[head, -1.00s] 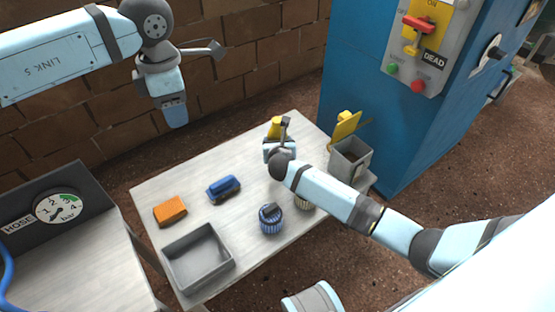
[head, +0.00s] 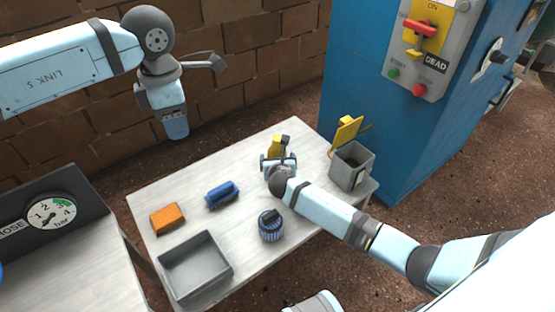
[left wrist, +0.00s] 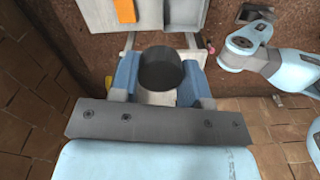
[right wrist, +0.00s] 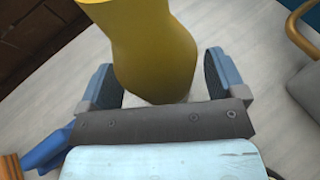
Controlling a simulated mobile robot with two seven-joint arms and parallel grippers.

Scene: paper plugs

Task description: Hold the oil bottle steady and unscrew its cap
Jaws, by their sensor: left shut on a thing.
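The yellow oil bottle (head: 276,147) stands on the table near its far edge, partly hidden by my right gripper (head: 279,163). In the right wrist view the yellow bottle (right wrist: 155,45) fills the top middle, between the spread fingers of my right gripper (right wrist: 160,85). Gaps show beside it, so that gripper is open. My left gripper (head: 176,128) is high in front of the brick wall, well away from the bottle. In the left wrist view its fingers (left wrist: 160,80) are shut on a dark round thing (left wrist: 161,68). I cannot tell whether this is the cap.
A grey bin (head: 351,168) stands at the right, before the blue cabinet (head: 370,110). A gauge panel (head: 50,213) is at the left.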

